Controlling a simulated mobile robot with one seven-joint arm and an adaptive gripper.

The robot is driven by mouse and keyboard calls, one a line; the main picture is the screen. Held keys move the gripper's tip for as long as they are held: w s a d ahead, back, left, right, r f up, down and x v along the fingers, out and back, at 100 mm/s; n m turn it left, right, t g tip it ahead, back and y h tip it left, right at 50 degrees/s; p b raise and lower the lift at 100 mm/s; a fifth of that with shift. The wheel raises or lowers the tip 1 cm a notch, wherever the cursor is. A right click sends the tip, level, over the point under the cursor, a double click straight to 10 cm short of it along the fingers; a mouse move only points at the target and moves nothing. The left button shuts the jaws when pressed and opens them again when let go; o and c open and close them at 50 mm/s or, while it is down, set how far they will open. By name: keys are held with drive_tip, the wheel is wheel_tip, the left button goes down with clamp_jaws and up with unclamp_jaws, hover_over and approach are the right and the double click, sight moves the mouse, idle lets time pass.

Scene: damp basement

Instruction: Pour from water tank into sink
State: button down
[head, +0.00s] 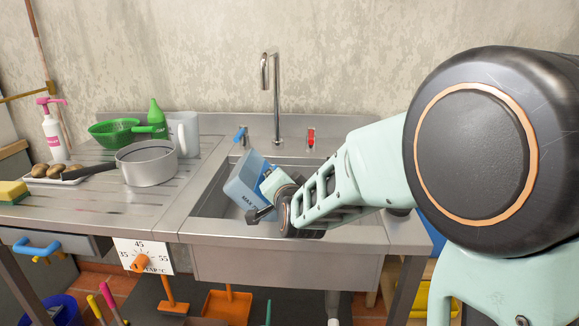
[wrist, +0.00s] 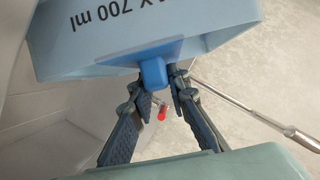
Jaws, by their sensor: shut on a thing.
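The water tank (head: 245,178) is a light blue container with "MAX 700 ml" lettering. It is tilted over the left part of the steel sink (head: 212,203) basin. My gripper (head: 262,192) is shut on it from the right. In the wrist view the tank (wrist: 100,58) fills the top, and my fingers (wrist: 168,80) close at its blue knob-like handle (wrist: 153,72). The tank's inside and any water are hidden. My arm covers the right part of the basin.
A tall faucet (head: 276,95) stands behind the basin, with a blue tap (head: 240,133) and a red tap (head: 311,137). The left drainboard (head: 110,205) holds a pot (head: 147,164), a green colander (head: 115,132), a grey jug (head: 187,133) and a pump bottle (head: 53,135).

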drive_tip(key=shift+d+r+m+t+y+b, duration=0.15)
drive_tip(key=shift+m+t+y+b, duration=0.35)
drive_tip(key=shift+b, duration=1.3)
drive_tip(key=shift+r+m+b, duration=0.3)
drive_tip(key=shift+r+b, duration=0.1)
drive_tip(key=shift+b, duration=0.15)
drive_tip(key=shift+r+m+b, duration=0.3)
drive_tip(key=shift+r+m, duration=0.1)
drive_tip(key=shift+r, duration=0.05)
drive_tip(key=shift+m+y+b, duration=0.3)
drive_tip(key=shift+m+b, duration=0.4)
drive_tip(key=shift+b, duration=0.2)
idle(0.5)
drive_tip(key=shift+d, duration=0.15)
drive_tip(key=shift+d+m+t+b, duration=0.25)
drive_tip(key=shift+m+t+b, duration=0.05)
drive_tip(key=shift+b, duration=0.05)
drive_tip(key=shift+d+m+y, duration=0.25)
drive_tip(key=shift+m+y, duration=0.05)
drive_tip(key=shift+m, duration=0.1)
